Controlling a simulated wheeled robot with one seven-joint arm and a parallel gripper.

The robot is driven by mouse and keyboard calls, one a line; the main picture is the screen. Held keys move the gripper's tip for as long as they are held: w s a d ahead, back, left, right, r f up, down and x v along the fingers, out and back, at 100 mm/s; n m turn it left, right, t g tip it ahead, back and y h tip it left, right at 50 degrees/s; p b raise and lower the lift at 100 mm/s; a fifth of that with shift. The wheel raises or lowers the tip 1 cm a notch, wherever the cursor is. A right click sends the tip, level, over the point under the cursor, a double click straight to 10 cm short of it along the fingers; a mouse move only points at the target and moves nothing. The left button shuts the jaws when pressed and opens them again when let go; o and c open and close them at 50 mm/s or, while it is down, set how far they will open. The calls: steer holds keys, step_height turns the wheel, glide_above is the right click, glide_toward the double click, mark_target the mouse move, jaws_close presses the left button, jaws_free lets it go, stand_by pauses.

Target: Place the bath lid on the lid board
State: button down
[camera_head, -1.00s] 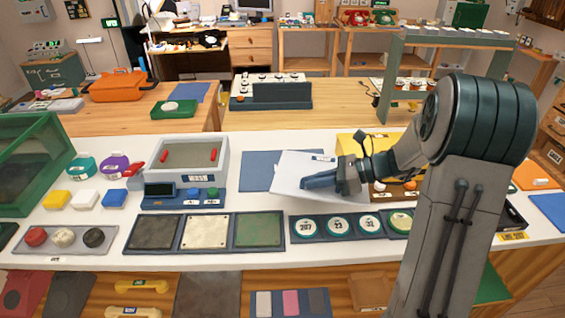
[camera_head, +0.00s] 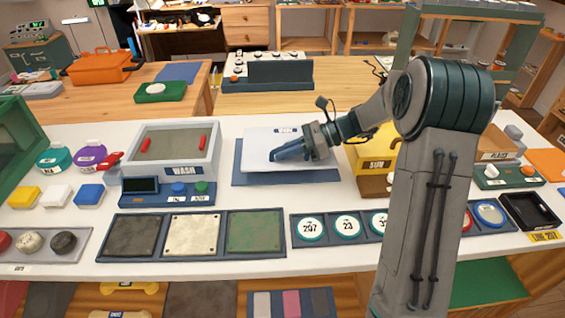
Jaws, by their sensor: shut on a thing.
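The bath lid (camera_head: 262,139) is a thin white rectangular plate with a small label. My gripper (camera_head: 275,156) is shut on the lid, with its dark blue fingers across the lid's right part. The lid is over a flat blue board (camera_head: 310,177), which I take to be the lid board. The board shows along the front and right of the lid. I cannot tell whether the lid rests on the board or hangs just above it.
The WASH bath (camera_head: 172,152) with two red handles stands left of the board. A yellow SUN box (camera_head: 372,160) stands close on the right, partly behind my arm. Dark sample plates (camera_head: 130,235) and round numbered discs (camera_head: 311,229) lie in front.

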mark_target(283, 162)
steer(key=shift+w+a+f, duration=0.45)
steer(key=shift+w+a, duration=0.05)
steer(key=shift+w, duration=0.05)
steer(key=shift+f, duration=2)
steer(key=c, duration=1.5)
jaws_free()
steer(key=shift+o, duration=0.2)
steer(key=shift+d, duration=0.1)
steer(key=v, duration=0.7)
steer(key=shift+s+r, duration=0.1)
steer(key=shift+r, duration=0.05)
steer(key=s+d+r+n+t+h, duration=0.1)
steer(key=s+d+r+n+h, duration=0.1)
steer(key=s+n+h, duration=0.4)
steer(key=s+d+r+n+t+h, duration=0.2)
steer(key=s+n+h, duration=0.5)
steer(key=s+n, duration=0.6)
steer(key=shift+s+d, duration=0.15)
steer(key=shift+s, duration=3.75)
